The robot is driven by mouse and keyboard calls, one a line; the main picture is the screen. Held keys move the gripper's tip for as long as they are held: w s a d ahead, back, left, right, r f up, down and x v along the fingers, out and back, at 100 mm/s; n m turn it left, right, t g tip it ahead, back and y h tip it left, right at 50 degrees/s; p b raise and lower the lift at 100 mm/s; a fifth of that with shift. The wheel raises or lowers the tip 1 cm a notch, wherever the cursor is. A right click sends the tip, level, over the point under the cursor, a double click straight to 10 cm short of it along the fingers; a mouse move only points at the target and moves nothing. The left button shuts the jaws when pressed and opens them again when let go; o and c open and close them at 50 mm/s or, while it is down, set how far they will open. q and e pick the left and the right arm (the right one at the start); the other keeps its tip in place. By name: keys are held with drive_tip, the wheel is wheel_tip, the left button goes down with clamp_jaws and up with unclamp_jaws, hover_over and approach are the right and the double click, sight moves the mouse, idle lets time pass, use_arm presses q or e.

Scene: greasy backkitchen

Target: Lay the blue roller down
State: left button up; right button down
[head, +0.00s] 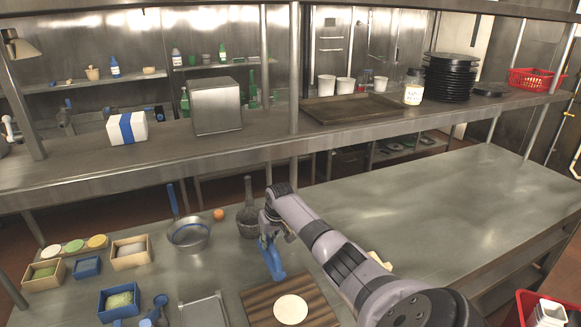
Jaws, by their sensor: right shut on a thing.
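My right arm reaches in from the lower right, and its gripper (268,228) is over the steel table (440,205). It is shut on the blue roller (271,259), which hangs below the fingers, tilted, with its lower end near the back edge of the wooden board. The fingers and wrist hide the roller's upper part. I cannot tell whether its lower end touches anything. My left gripper is not in view.
A striped wooden board (258,308) bears a pale round disc (291,309). A dark flask-like vessel (247,221) stands just behind the gripper. A blue-handled pan (189,236) and an orange ball (218,214) are left. The table's right side is largely clear.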

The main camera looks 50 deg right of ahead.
drive_tip(key=shift+f+b, duration=0.55)
drive_tip(key=shift+f, duration=0.35)
drive_tip(key=c, duration=1.4)
unclamp_jaws()
drive_tip(key=shift+f, duration=0.1)
drive_tip(key=v, duration=1.2)
